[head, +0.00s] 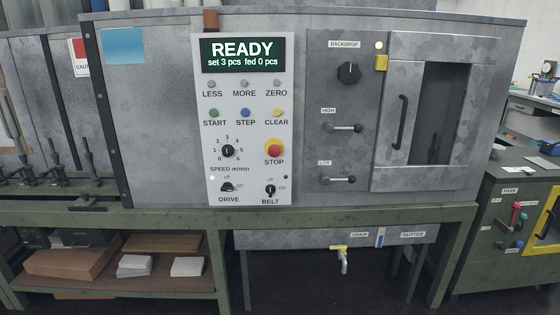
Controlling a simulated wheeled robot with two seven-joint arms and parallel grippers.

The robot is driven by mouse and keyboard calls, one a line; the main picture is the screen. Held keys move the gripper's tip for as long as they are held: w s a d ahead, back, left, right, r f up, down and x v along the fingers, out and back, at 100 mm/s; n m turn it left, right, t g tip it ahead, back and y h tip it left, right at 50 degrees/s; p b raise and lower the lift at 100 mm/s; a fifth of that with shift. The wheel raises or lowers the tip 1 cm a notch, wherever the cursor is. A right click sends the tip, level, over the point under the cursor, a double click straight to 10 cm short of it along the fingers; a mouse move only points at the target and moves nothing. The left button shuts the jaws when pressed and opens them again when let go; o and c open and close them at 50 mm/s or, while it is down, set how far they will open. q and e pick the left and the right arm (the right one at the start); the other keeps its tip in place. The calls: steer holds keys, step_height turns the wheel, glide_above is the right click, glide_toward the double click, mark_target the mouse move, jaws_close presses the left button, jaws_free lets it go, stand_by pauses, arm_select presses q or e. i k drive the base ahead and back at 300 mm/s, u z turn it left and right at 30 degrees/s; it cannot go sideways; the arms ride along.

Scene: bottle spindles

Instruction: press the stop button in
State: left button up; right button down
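The display (243,54) above reads READY, set 3 pcs, fed 0 pcs. Neither of my grippers shows in the head view.
Left of the stop button is the speed knob (228,151); below are the DRIVE switch (228,187) and BELT switch (270,190). Handles (344,128) and a backdrop knob (348,73) stick out to the right. A green bench edge (160,217) runs below. The panel front is unobstructed.

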mark_target(274, 150)
steer(key=z, duration=0.05)
steer(key=i, duration=1.3)
steer(key=u, duration=0.6)
